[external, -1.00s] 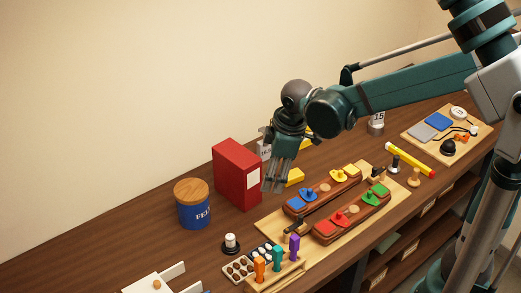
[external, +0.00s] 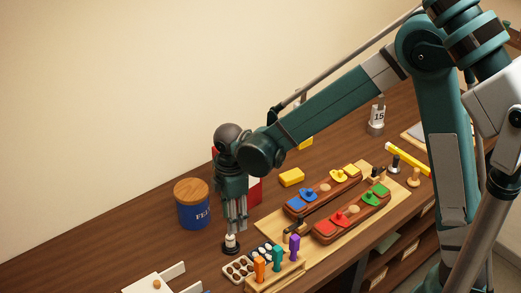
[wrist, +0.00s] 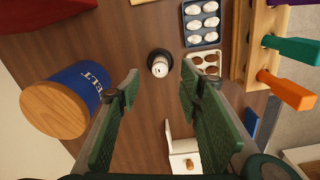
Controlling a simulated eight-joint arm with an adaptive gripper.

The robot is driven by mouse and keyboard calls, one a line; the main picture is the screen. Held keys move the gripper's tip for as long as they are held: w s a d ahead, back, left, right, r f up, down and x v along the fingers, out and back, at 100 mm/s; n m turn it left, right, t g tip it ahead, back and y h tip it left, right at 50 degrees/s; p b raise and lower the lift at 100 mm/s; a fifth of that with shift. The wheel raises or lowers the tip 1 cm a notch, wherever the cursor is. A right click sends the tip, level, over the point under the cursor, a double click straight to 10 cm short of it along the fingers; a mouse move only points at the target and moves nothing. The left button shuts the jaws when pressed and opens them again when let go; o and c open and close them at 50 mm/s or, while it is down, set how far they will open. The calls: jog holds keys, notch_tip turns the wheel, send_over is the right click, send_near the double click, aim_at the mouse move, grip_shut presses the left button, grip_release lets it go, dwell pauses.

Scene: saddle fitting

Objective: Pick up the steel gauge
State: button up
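A small upright piece with a pale, shiny top and a round black base (external: 231,245) stands on the table; it also shows in the wrist view (wrist: 159,63). It may be the steel gauge, but I cannot tell for sure. A grey metal cylinder labelled 15 (external: 376,125) stands far right. My gripper (external: 237,227) points down just above the small piece. In the wrist view my gripper (wrist: 158,92) is open and empty, its green-padded fingers apart. The piece lies between their lines, a little beyond the tips.
A blue felt jar with wooden lid (external: 193,208) stands left of the gripper. A rack with coloured handles (external: 276,272) and small trays (wrist: 203,24) are close on the right. A white holder (wrist: 182,150) is nearby. A red box (external: 255,190) is partly hidden behind my arm.

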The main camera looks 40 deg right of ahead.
aim_at(230, 238)
jog(key=shift+w+a+f, duration=0.15)
jog(key=shift+a+f, duration=0.35)
jog(key=shift+f, duration=0.35)
jog(key=shift+f, duration=0.1)
jog(key=shift+f, duration=1.2)
jog(key=shift+d+f, duration=0.1)
jog(key=shift+f, duration=2.5)
jog(key=c, duration=1.1)
jog(key=shift+r, duration=0.15)
